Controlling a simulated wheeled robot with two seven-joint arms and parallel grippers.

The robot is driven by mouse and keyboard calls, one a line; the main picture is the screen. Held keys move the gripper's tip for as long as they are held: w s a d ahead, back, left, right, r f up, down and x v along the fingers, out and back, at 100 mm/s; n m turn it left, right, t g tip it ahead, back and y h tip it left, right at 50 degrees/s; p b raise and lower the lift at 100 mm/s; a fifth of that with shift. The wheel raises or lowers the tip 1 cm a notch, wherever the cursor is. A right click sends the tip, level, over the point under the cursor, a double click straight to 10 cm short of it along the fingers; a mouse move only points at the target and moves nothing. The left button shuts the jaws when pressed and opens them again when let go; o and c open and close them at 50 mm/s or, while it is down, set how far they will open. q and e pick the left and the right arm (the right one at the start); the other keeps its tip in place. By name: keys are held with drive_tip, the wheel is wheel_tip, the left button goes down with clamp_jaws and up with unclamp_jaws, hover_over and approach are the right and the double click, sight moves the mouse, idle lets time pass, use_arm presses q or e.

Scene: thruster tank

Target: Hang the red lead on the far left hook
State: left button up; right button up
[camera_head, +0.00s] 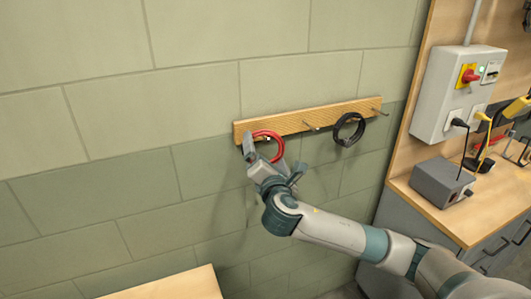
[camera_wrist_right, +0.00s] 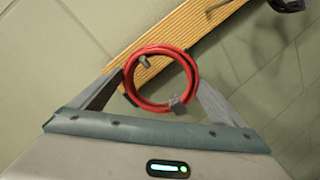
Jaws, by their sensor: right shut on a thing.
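The red lead (camera_head: 268,134) is a coiled ring at the left end of the wooden hook rail (camera_head: 289,125). My right gripper (camera_head: 264,156) is shut on it, with one finger at each side of the coil. The red coil (camera_wrist_right: 190,68) also shows in the right wrist view, in front of the rail (camera_wrist_right: 195,25). A metal hook end (camera_wrist_right: 144,62) shows inside the ring there; I cannot tell whether the coil rests on it. A small grey piece (camera_wrist_right: 178,108) sits on the coil's lower edge. My left gripper is not in view.
A black lead (camera_head: 349,130) hangs on the rail to the right, with bare hook ends beside it. A grey switch box (camera_head: 452,92) is on the wall at the right, above a wooden bench holding a grey unit (camera_head: 441,181). A wooden surface (camera_head: 178,285) shows at the bottom.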

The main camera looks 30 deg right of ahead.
drive_tip(key=o, duration=0.8)
drive_tip(key=shift+s, duration=0.15)
drive_tip(key=shift+p+v, duration=1.5)
drive_tip(key=shift+v, duration=7.1)
drive_tip(key=shift+a, duration=0.1)
